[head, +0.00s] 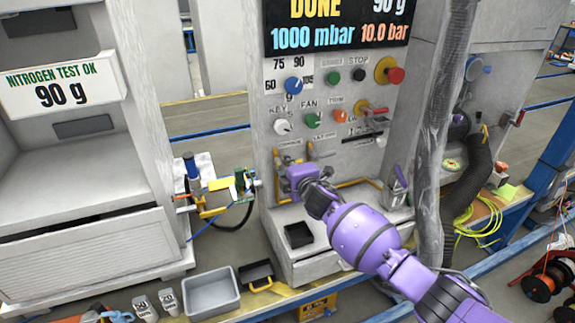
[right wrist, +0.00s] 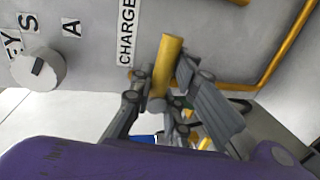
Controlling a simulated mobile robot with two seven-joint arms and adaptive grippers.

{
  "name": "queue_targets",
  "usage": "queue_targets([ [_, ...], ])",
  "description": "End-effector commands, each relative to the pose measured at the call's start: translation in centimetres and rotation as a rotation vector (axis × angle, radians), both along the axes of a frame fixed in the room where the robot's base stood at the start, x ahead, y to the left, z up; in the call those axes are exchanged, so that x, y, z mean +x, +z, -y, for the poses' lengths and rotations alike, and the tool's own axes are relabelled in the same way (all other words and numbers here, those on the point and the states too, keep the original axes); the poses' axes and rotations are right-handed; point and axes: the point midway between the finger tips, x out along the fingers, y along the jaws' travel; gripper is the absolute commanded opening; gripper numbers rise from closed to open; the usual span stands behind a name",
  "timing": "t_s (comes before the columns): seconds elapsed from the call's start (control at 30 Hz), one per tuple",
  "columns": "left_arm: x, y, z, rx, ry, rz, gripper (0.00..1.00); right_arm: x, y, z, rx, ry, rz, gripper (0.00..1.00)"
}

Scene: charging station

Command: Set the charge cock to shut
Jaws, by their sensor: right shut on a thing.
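The charge cock's yellow lever (right wrist: 167,65) shows in the right wrist view, beside the CHARGE label (right wrist: 127,32). It lies roughly along the line of the label's lettering. My right gripper (right wrist: 163,88) is shut on the lever, with one grey finger on each side. In the head view my right gripper (head: 292,178) is at the lower left of the control panel (head: 345,150), and it hides the cock there. My left gripper is not in view.
A yellow pipe (head: 353,182) runs right of my gripper. Above are knobs, buttons and a display (head: 335,25). A black tray (head: 299,234) lies on the ledge below. A corrugated hose (head: 482,165) hangs to the right. A grey bin (head: 211,292) stands lower left.

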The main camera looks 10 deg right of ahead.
Motion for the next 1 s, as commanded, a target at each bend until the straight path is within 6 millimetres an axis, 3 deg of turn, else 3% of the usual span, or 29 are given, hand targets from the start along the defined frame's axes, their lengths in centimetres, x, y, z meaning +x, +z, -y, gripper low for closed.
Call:
queue_targets([
  [0.03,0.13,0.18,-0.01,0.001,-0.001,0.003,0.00,0.16,1.27,-0.90,-0.002,0.015,0.021,0.00],
  [0.57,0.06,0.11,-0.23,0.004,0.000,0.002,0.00,0.08,1.00,-1.09,-0.024,0.018,0.022,0.00],
  [0.6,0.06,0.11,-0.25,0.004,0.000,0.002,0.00,0.07,0.99,-1.10,-0.024,0.019,0.021,0.16],
  [0.73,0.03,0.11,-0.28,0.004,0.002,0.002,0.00,0.05,0.88,-1.06,-0.025,0.017,0.019,0.33],
  [1.0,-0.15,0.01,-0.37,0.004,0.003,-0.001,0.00,0.00,0.38,-0.52,-0.028,0.009,0.012,0.33],
])
